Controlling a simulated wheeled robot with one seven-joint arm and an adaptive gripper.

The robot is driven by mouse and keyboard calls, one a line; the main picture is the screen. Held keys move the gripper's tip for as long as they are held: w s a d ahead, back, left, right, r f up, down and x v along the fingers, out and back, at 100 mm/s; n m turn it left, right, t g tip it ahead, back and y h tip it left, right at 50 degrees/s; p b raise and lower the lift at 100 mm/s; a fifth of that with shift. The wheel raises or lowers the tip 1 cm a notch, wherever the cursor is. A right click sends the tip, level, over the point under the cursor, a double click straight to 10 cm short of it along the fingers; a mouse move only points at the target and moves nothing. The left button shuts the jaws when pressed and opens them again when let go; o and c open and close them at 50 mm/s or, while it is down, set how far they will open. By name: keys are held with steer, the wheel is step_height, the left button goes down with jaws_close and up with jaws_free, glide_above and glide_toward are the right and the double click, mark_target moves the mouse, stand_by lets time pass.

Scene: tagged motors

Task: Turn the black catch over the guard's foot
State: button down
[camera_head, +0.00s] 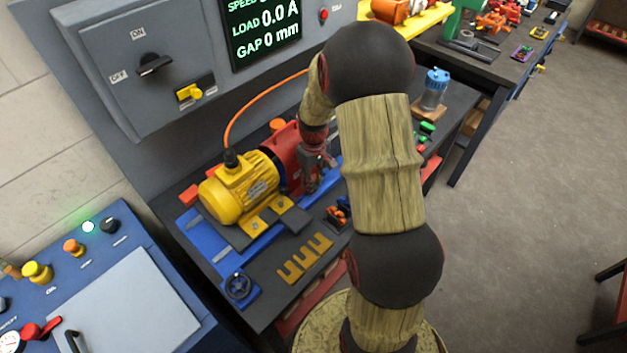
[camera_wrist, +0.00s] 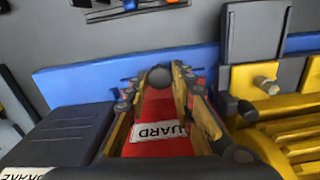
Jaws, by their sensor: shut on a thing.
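The red guard (camera_head: 285,147) stands beside the yellow motor (camera_head: 236,192) on the blue base. In the wrist view the guard (camera_wrist: 158,108) lies below my fingers, with a white label partly hidden. My gripper (camera_head: 313,183) points down at the guard's right end. In the wrist view my gripper (camera_wrist: 160,84) has a round dark knob (camera_wrist: 160,77) between its fingertips, and it is shut on it. This knob appears to be the black catch. The guard's foot and the rest of the catch cannot be made out; my arm and fingers cover that area.
Yellow slotted shims (camera_head: 305,258) and a blue block with a handwheel (camera_head: 238,287) lie at the bench's front. A blue-topped jar (camera_head: 434,88) stands at the back right. An orange cable (camera_head: 255,98) runs up from the motor. A switch panel (camera_head: 150,65) hangs behind.

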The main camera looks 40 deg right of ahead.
steer(key=m+p, duration=0.1)
steer(key=m, duration=0.2)
steer(key=shift+m, duration=0.4)
steer(key=m+p, duration=0.1)
steer(key=m, duration=0.6)
steer(key=shift+p, duration=0.4)
steer(key=shift+m+p, duration=0.35)
steer(key=shift+m, duration=1.75)
steer(key=c, duration=1.5)
jaws_free()
